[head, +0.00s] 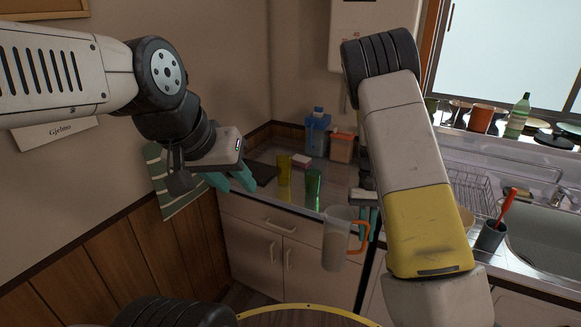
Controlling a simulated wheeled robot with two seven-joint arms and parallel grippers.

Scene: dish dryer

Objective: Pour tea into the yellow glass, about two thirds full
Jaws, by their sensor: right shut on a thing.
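The yellow glass (283,170) stands upright on the counter, just left of a green glass (314,185). Its inside is too small to judge. A clear pitcher (336,240) with an orange handle hangs nearly upright in front of the counter's front edge. My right gripper (365,222) is shut on the pitcher, at its handle side; my arm partly hides the grip. Any tea in the pitcher cannot be made out clearly. My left gripper (232,182) is left of the yellow glass, with its teal fingers apart and nothing between them.
A blue container (317,134) and an orange-and-white container (342,147) stand at the counter's back. A dish rack (474,192), a dark cup with a red utensil (490,235) and the sink (550,240) are at right. A wall is close on the left.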

